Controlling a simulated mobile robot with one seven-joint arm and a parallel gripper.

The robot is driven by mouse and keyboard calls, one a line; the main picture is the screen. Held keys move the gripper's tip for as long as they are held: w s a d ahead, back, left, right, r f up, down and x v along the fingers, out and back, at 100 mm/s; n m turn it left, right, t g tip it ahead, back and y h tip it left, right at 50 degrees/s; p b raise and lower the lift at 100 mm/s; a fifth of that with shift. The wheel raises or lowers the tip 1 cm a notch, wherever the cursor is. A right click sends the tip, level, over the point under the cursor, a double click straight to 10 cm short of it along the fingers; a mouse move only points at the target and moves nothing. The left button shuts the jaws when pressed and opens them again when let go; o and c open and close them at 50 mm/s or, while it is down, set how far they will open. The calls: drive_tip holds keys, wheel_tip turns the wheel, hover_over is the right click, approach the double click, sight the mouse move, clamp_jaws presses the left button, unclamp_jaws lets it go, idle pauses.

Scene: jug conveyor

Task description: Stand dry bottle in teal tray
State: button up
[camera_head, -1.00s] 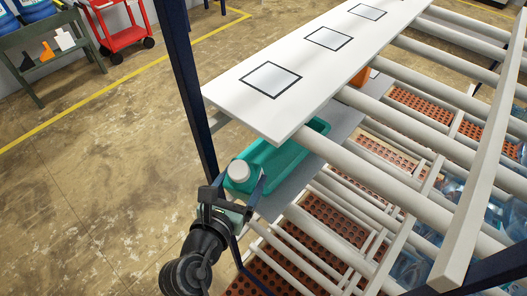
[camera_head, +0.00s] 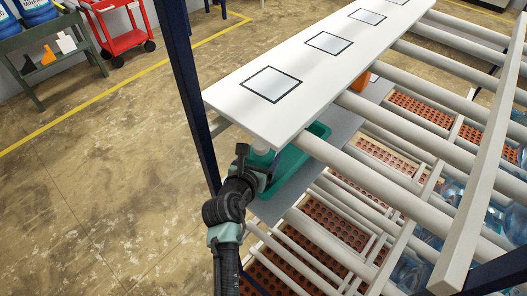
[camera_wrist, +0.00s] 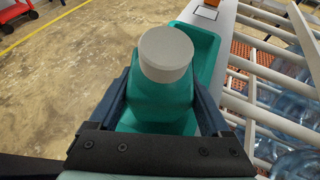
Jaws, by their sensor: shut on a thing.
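A teal bottle with a pale grey cap (camera_wrist: 165,52) stands between the fingers of my gripper (camera_wrist: 168,100) in the wrist view. My gripper is shut on the bottle (camera_wrist: 160,95). In the head view my arm hides most of the bottle, and its cap (camera_head: 262,152) just shows. The teal tray (camera_head: 290,165) lies on a grey shelf below the white board, partly hidden by the board and my arm. In the wrist view the tray (camera_wrist: 207,55) extends behind and around the bottle. I cannot tell whether the bottle's base touches the tray floor.
The white board (camera_head: 240,100) with several black-outlined squares overhangs the tray. An orange object (camera_head: 360,80) is beyond the tray. Grey rollers (camera_head: 400,118) and large blue jugs (camera_head: 420,225) are to the right. A dark blue post (camera_head: 190,90) stands at left.

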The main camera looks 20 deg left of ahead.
drive_tip(key=shift+w+r+g+p, duration=0.45)
drive_tip(key=shift+w+g+p, duration=0.1)
drive_tip(key=shift+w+g, duration=0.3)
drive_tip(key=shift+s+f, duration=0.15)
drive_tip(key=shift+f, duration=1)
drive_tip(key=o, duration=1.3)
drive_tip(key=shift+f+b, duration=0.15)
drive_tip(key=shift+b, duration=0.15)
drive_tip(key=shift+r, duration=0.2)
drive_tip(key=p+v, duration=0.1)
drive_tip(key=v, duration=1.1)
drive_tip(key=shift+p, duration=0.3)
